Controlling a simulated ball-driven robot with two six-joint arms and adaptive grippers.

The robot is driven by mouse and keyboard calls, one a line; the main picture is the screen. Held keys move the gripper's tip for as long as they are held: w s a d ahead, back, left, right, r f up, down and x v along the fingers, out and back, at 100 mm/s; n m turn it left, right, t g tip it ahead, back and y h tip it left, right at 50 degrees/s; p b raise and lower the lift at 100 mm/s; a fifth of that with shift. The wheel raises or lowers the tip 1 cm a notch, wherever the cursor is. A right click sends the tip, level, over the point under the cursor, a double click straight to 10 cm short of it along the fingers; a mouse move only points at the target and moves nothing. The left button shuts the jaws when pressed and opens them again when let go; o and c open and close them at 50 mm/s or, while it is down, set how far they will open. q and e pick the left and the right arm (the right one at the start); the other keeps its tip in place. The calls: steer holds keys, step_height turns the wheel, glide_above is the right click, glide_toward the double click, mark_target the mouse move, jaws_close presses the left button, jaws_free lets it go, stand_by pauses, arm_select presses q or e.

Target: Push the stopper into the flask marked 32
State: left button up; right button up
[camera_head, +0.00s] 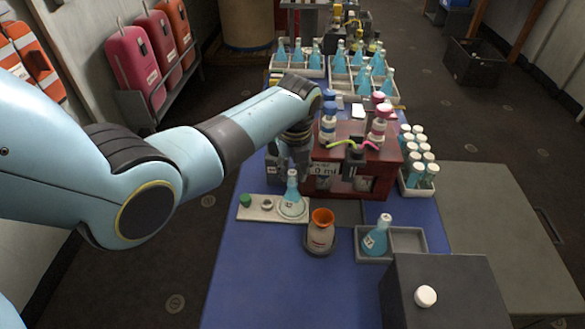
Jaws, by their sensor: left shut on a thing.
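A flask with pale blue liquid (291,197) stands upright in a ring at the right end of a pale board (265,213). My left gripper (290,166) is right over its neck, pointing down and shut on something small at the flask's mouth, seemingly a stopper. The fingers hide most of it, so I cannot tell how deep it sits. A green stopper (246,200) and a small grey-white piece (267,205) are on the same board. A second blue flask (375,241) leans in a grey tray (409,240). No number 32 is legible. My right gripper is not in view.
A dark red apparatus (352,150) is close behind my gripper. A rack of white-capped vials (417,188) is to its right. The blue table (262,285) is clear at front left.

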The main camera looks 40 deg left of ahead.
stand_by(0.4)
arm_select(q)
steer(key=shift+f, duration=0.4)
steer(key=o, duration=1.4)
steer(key=shift+r, duration=0.1)
